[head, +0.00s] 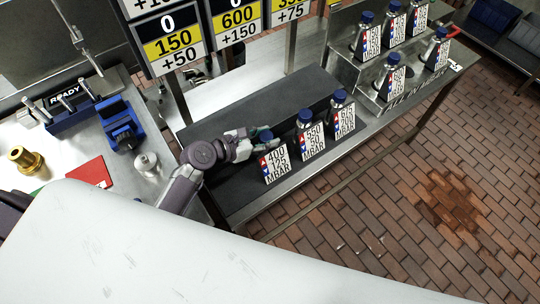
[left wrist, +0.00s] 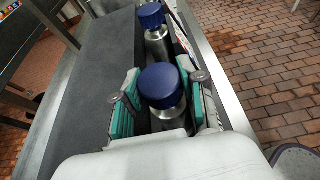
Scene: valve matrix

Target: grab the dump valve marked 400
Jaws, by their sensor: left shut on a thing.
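The dump valve marked 400 (head: 275,167) stands at the left end of the front row on the dark bench, with a white label reading 400, 125, MBAR. My left gripper (head: 255,142) reaches it from the left and hides most of its body. In the left wrist view this valve, a silver cylinder with a blue cap (left wrist: 162,86), is between the teal-padded fingers of my left gripper (left wrist: 165,110). The gripper is shut on it. The valve looks upright; its base is hidden. My right gripper is not in view.
Close to its right stand valves marked 550 (head: 311,142) and 675 (head: 343,121). Several more valves (head: 390,83) stand on a metal rack at upper right. Number signs (head: 173,40) hang above. A steel counter with a blue fixture (head: 122,127) and red plate (head: 91,172) is left.

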